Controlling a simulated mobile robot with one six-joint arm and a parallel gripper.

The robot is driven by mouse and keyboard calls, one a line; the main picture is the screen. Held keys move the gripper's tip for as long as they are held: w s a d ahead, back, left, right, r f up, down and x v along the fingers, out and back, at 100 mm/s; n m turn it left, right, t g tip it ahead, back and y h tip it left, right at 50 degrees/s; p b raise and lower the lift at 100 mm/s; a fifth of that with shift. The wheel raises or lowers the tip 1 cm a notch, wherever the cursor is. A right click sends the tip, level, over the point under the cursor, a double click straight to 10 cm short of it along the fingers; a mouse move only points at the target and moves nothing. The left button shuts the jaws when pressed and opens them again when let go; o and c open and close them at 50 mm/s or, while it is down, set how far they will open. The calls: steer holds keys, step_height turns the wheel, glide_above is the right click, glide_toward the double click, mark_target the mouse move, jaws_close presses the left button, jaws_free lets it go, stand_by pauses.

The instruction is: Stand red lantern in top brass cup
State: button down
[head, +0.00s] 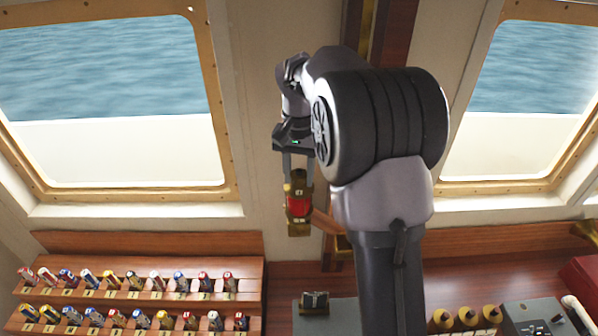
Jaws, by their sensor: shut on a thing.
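The red lantern (299,206) has a red middle band and a brass-coloured top and base. It hangs roughly upright in the air below my gripper (298,176), which is shut on its top. Behind it is the cream wall post between the two windows. A small brass-coloured piece (342,243) shows low on the wall, right of and below the lantern, partly covered by my arm. I cannot tell whether it is the top brass cup. The lantern is apart from it.
A stepped wooden rack (248,270) with several small coloured flags stands at lower left. A grey box (331,318) with a dark item is below the lantern. Several brass-topped pieces (466,316) and a grey console (540,318) stand at lower right. A wooden ledge runs behind.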

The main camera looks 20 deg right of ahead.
steer(key=shift+f, duration=0.45)
steer(key=c, duration=0.8)
jaws_free()
step_height(320, 180, up, 18)
steer(key=p, duration=0.3)
steer(key=shift+f, duration=0.25)
